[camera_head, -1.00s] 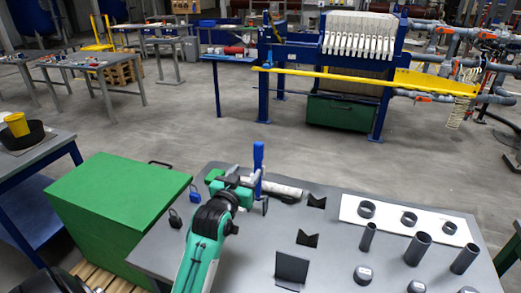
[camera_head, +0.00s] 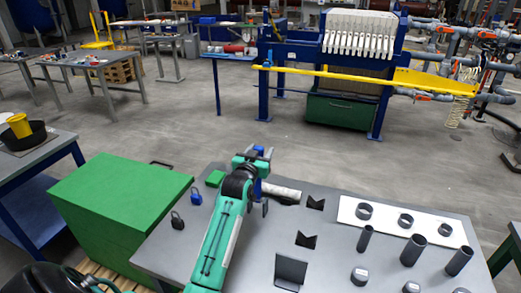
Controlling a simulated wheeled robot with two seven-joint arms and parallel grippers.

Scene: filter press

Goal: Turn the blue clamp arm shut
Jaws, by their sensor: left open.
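The blue clamp arm (camera_head: 258,188) is mostly hidden behind my left gripper and wrist; only a low blue part shows beside the wrist. How far it is turned cannot be told. A pale pipe (camera_head: 283,192) lies on the grey table to the right of it. My left gripper (camera_head: 260,153) is open, its two fingers pointing away at the table's far side, above the clamp. Whether the clamp arm stands between the fingers cannot be seen. My right gripper is out of view.
The grey table (camera_head: 245,268) carries black V-blocks (camera_head: 305,240), dark upright tubes (camera_head: 413,250) and a white board with rings (camera_head: 385,222). Open floor lies beyond.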

